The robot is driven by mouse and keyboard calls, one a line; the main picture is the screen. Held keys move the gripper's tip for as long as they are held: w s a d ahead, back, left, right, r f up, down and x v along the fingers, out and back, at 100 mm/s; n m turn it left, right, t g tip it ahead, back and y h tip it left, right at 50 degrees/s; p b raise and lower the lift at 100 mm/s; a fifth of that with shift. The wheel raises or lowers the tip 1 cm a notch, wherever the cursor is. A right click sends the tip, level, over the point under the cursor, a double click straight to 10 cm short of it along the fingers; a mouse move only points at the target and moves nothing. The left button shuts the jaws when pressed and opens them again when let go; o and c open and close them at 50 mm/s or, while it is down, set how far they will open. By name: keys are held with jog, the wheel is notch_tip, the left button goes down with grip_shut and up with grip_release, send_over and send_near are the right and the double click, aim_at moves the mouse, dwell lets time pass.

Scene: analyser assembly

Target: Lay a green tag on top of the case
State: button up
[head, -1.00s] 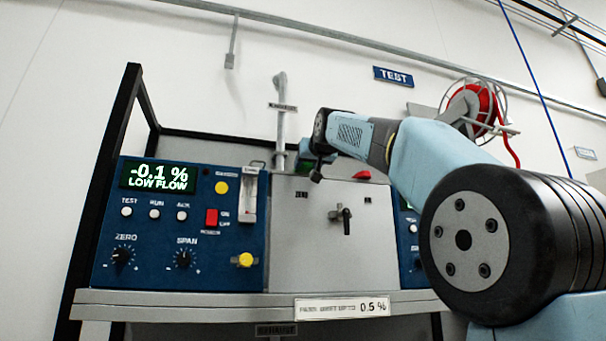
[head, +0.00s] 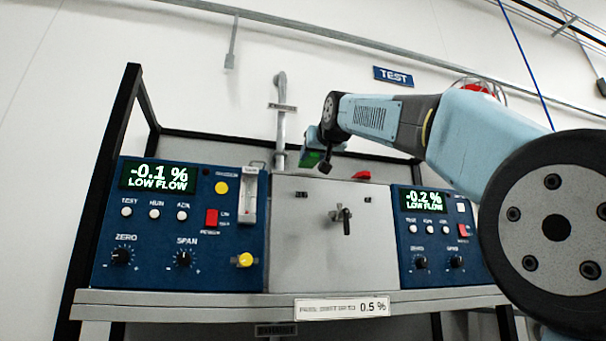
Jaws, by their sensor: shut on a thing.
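A green tag (head: 310,159) shows in the head view at the end of my arm, just above the top edge of the grey case. My gripper (head: 325,167) is small and dark here, and it is shut on the tag. The grey case (head: 310,240) stands between two blue panels, with a black handle on its front. Its top surface is hidden by the low viewpoint, so I cannot tell whether the tag touches it.
A red thing (head: 361,175) shows at the top edge of the case, right of my gripper. A left blue panel (head: 150,230) reads -0.1 %, a right blue panel (head: 435,235) -0.2 %. A vertical pipe (head: 281,130) rises behind the case. A black frame (head: 105,180) stands left.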

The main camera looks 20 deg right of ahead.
jog(key=shift+s, duration=3)
